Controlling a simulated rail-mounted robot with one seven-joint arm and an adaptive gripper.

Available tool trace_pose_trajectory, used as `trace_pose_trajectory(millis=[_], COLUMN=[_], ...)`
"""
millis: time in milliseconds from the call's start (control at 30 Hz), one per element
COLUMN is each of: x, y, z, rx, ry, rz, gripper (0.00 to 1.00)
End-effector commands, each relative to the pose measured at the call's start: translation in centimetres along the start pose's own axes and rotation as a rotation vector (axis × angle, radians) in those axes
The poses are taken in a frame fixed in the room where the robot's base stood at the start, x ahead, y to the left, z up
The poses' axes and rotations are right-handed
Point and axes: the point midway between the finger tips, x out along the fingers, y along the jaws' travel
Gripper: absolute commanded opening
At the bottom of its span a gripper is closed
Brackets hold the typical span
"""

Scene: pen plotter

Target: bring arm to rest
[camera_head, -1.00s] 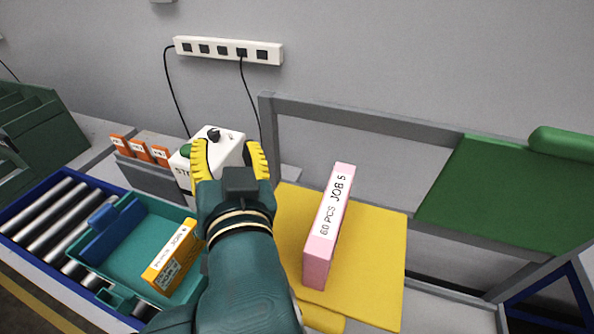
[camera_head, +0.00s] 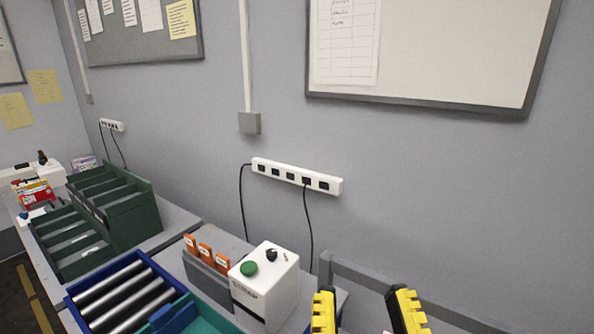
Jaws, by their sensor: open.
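My gripper (camera_head: 364,311) shows at the bottom edge of the head view, right of centre. Its two yellow-and-black fingers stand apart with nothing between them. The rest of my arm is below the picture. The gripper is to the right of a white box (camera_head: 266,290) with a green button and a dark knob on top.
Orange cards (camera_head: 206,255) stand in a grey holder left of the white box. A blue-framed roller conveyor (camera_head: 125,295) with a teal tray (camera_head: 190,318) is at lower left. Green racks (camera_head: 100,215) stand behind it. A power strip (camera_head: 297,176) with cables is on the wall.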

Motion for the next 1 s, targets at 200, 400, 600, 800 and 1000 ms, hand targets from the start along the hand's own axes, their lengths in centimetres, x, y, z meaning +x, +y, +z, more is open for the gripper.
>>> trace_pose_trajectory(millis=[200, 400, 600, 800, 1000], x=[4.3, 7.4, 9.6, 9.6, 9.6], y=[0.0, 0.0, 0.0, 0.0, 0.0], z=[-11.4, -19.5, -25.3, -25.3, -25.3], rx=[0.003, 0.006, 0.009, 0.009, 0.009], ry=[-0.001, -0.001, 0.000, -0.001, -0.001], rz=[0.000, 0.001, 0.001, 0.001, 0.001], gripper=[0.51, 0.51, 0.51, 0.51, 0.51])
